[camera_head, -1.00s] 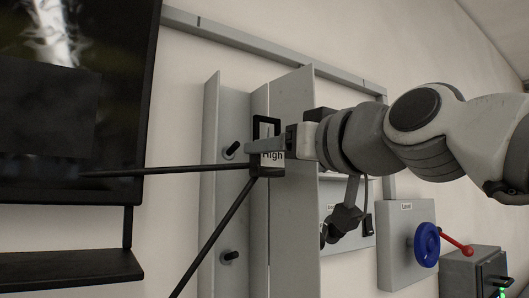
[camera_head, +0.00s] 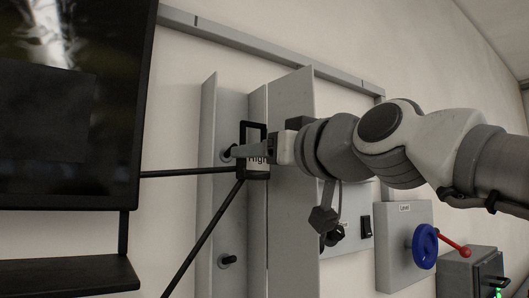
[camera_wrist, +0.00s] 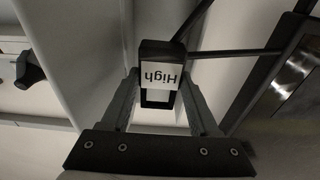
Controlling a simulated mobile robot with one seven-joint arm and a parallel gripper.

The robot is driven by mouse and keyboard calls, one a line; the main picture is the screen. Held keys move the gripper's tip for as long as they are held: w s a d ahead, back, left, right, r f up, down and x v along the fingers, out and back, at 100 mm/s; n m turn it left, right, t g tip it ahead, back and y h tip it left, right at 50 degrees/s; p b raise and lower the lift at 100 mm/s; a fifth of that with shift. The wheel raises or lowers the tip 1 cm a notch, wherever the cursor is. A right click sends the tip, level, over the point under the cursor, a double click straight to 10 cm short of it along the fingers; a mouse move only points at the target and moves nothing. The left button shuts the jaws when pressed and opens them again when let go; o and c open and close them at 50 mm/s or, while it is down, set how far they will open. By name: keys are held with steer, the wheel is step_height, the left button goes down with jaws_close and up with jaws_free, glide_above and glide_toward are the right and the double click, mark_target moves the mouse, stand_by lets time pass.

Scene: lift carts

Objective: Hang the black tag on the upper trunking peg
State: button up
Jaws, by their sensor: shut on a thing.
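The black tag (camera_head: 252,130) is a black frame with a white "High" label. The upper trunking peg (camera_head: 227,154) is a short dark peg just left of the tag, partly hidden by a fingertip. I cannot tell whether the tag touches it. In the wrist view the peg is not clearly seen.
A lower peg (camera_head: 228,260) stands below in the same trunking. Thin black bars (camera_head: 205,237) cross in front of it, close below the tag. A dark screen (camera_head: 70,100) fills the left. A panel with a blue wheel (camera_head: 425,245) and red lever is at right.

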mark_target(225, 167)
steer(key=shift+w+a, duration=0.1)
steer(key=shift+x, duration=0.95)
steer(key=shift+w+a+f+b, duration=0.1)
steer(key=shift+w+a+b, duration=0.15)
steer(key=shift+b, duration=0.15)
stand_by(0.4)
steer(key=shift+f+x, duration=0.2)
steer(key=shift+x, duration=2.15)
steer(key=shift+w+a+r, duration=0.15)
steer(key=shift+w+a, duration=0.05)
steer(key=shift+w, duration=0.05)
jaws_close()
steer(key=shift+b, duration=0.35)
steer(key=shift+w+a+f+b, duration=0.1)
steer(key=shift+f+b, duration=0.3)
steer(key=shift+w+a+f+b, duration=0.1)
steer(key=shift+f+b, duration=0.25)
steer(key=shift+f, duration=0.1)
